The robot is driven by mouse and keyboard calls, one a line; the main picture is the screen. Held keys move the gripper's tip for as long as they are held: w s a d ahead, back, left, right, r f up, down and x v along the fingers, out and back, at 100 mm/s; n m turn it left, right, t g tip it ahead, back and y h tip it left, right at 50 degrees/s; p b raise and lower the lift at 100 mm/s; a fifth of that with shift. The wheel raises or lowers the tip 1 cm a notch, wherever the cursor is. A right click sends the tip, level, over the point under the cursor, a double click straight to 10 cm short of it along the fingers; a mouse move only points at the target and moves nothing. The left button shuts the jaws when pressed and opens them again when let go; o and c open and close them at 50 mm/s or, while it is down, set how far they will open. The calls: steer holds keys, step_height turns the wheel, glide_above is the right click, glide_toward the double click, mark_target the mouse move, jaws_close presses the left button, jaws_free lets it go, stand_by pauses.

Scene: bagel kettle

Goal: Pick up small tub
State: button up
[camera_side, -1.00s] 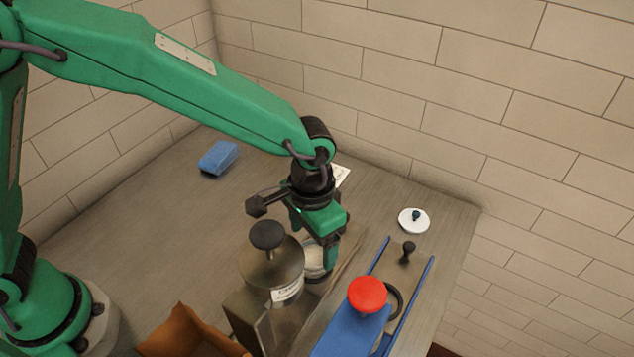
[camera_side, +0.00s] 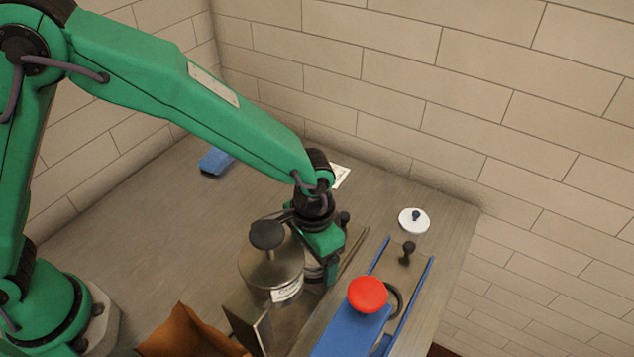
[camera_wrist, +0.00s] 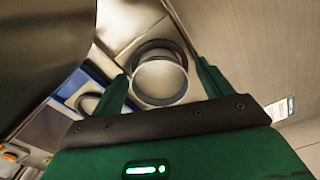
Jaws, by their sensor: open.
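A small round tub (camera_wrist: 160,82) with a dark rim and pale inside shows in the wrist view, between the two green fingers of my gripper (camera_wrist: 162,84). The fingers are apart, one on each side of the tub. Whether they touch it I cannot tell. In the side view my gripper (camera_side: 325,268) is low and points down, just right of a metal kettle (camera_side: 270,270). There the tub is mostly hidden behind the kettle and my gripper.
The kettle with its black knob stands close on the left. A red knob (camera_side: 367,294) on a blue part (camera_side: 345,332) and blue rails (camera_side: 420,290) lie to the right. A white lid (camera_side: 413,220) is farther back. A blue block (camera_side: 215,161) sits at the back left, with clear table between.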

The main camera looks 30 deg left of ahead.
steer(key=c, duration=1.2)
steer(key=shift+r, duration=0.1)
steer(key=shift+r, duration=5)
